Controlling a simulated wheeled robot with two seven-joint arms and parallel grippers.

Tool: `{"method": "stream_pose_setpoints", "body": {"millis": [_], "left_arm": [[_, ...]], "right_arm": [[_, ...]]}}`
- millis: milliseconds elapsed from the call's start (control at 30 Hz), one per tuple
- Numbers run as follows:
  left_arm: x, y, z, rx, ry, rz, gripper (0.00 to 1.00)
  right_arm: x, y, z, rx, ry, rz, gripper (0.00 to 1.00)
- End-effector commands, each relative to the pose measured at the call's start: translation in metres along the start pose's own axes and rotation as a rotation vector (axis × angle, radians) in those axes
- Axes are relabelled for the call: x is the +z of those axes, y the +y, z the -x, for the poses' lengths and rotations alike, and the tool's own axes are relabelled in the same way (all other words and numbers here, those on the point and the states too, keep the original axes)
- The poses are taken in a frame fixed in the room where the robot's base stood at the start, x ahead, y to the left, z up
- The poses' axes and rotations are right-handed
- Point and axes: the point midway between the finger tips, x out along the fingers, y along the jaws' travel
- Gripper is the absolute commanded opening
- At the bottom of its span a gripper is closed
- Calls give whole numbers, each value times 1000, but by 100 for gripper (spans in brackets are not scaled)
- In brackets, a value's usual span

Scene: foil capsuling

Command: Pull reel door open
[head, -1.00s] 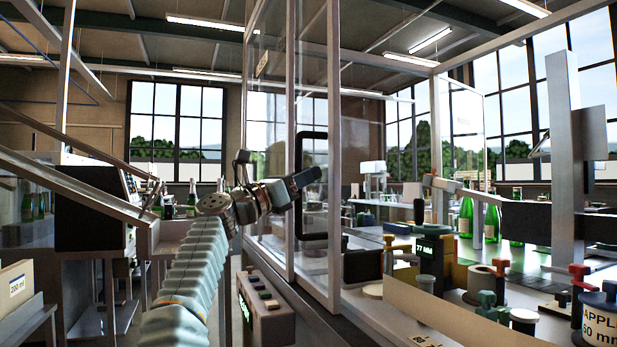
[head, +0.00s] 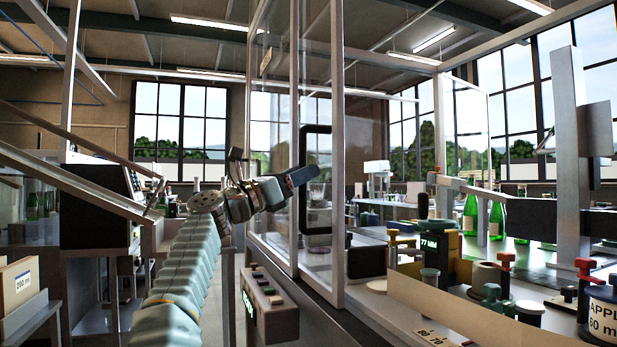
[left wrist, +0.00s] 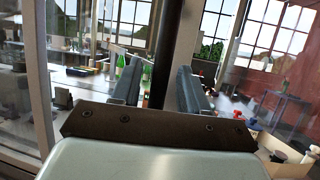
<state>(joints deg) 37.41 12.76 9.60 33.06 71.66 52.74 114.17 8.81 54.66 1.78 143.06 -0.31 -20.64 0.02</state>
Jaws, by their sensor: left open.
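The reel door is a tall clear panel in a pale metal frame (head: 337,150), with a black upright bar handle (head: 317,230) on it. I cannot tell whether it stands ajar. My left gripper (head: 300,177) is at the handle, its visible finger crossing the handle's left upright. In the left wrist view my left gripper (left wrist: 158,85) is open, one finger on each side of the dark handle bar (left wrist: 165,35). A gap shows beside the bar; contact cannot be made out. My right gripper is not in view.
A control box with buttons (head: 268,300) sits below the door at left. The bench at right holds green bottles (head: 470,215), a yellow-and-black device (head: 440,245) and a jar (head: 602,310). A sloping machine rail (head: 70,185) stands at far left.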

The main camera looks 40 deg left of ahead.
Motion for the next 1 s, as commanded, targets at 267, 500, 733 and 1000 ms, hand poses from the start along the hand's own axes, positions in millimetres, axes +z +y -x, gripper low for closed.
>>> {"method": "stream_pose_setpoints", "body": {"millis": [267,500,733,1000], "left_arm": [[-6,1,72,6,2,-4,44],[-3,1,108,3,2,-2,44],[0,0,115,0,0,-1,44],[-1,-1,113,2,-1,1,44]], "right_arm": [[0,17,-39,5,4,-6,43],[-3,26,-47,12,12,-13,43],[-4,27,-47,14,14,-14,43],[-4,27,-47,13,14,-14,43]]}}
